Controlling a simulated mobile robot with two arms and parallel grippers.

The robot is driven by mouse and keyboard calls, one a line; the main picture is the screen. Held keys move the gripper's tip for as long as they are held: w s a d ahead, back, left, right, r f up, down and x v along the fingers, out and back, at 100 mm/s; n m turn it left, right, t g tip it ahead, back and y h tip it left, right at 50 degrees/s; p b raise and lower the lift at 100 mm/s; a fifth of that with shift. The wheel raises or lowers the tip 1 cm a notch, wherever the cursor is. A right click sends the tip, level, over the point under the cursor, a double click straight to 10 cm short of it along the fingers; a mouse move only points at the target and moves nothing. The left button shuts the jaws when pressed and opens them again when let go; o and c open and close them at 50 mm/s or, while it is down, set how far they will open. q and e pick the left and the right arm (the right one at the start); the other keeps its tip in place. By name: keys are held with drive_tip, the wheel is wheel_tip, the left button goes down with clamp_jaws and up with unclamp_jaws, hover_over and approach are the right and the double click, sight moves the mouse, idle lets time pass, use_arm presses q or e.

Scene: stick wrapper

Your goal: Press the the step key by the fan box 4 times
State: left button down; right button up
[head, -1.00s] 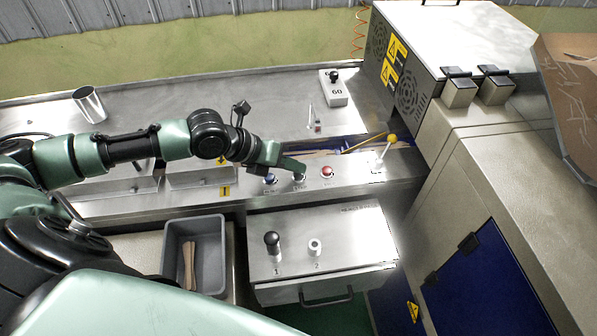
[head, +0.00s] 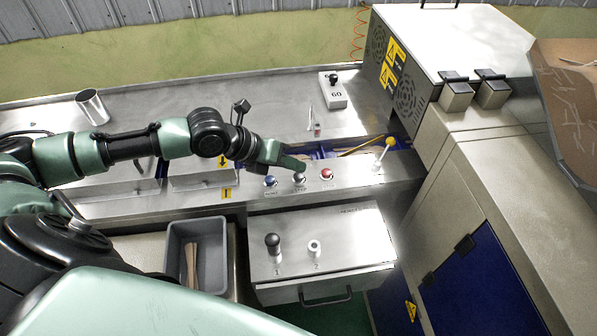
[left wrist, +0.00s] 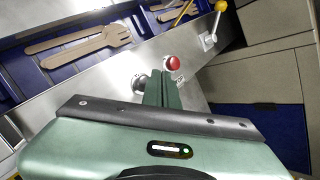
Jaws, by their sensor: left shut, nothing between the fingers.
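The step key (head: 299,179) is a dark, round-topped key on the steel front ledge, between a blue key (head: 270,181) and a red key (head: 327,174). The fan box (head: 405,65), with grilles and yellow warning signs, stands to the right. My left gripper (head: 301,166) is shut and empty, its tip just above and behind the step key; I cannot tell whether they touch. In the left wrist view the shut fingers (left wrist: 162,88) point at the ledge, with the step key (left wrist: 139,83) left of them and the red key (left wrist: 173,63) beyond. My right gripper is not in view.
A yellow-knobbed lever (head: 386,150) stands right of the keys. Wooden cutlery (left wrist: 80,42) lies in a blue channel behind the ledge. A box with two knobs (head: 325,255) and a grey bin (head: 197,225) are in front. A counter reading 60 (head: 334,90) sits behind.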

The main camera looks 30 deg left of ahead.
sight(295, 177)
use_arm(q)
wheel_tip(295, 177, up, 5)
drive_tip(key=p, duration=0.4)
drive_tip(key=shift+p, duration=0.35)
idle(0.7)
